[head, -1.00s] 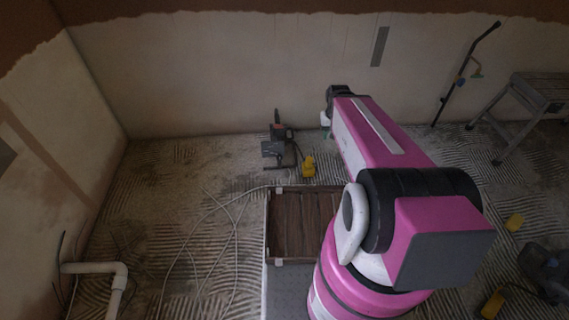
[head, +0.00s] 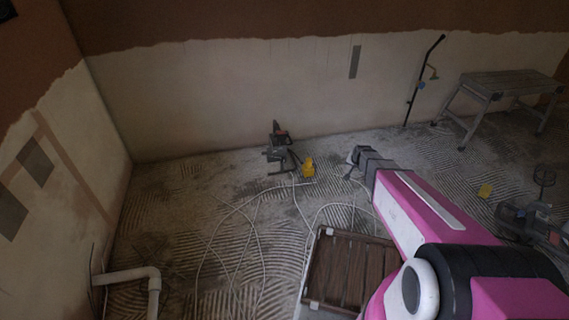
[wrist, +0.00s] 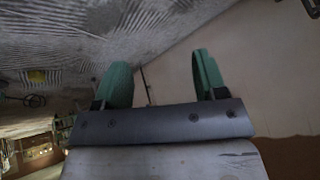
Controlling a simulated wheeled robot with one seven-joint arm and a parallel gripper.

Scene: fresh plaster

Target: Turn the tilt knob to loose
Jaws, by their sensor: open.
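I cannot make out the tilt knob in either view. A dark tool on a stand (head: 279,152), with a little red on it, is on the floor by the far wall in the head view. It is too small and dim there to tell its parts. My gripper (wrist: 162,80) is open and empty, with its two green fingers wide apart in the wrist view. Only floor, wall and a thin dark rod show behind them. In the head view my arm reaches toward the far wall, to the right of the tool and apart from it; the fingertips are hard to see there.
A yellow object (head: 308,167) is beside the tool. Pale cables (head: 254,235) cross the ridged floor. A black pole (head: 421,85) leans at the wall, near a grey workbench (head: 505,84). A white pipe (head: 130,273) is at left, a dark machine (head: 530,220) at right.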

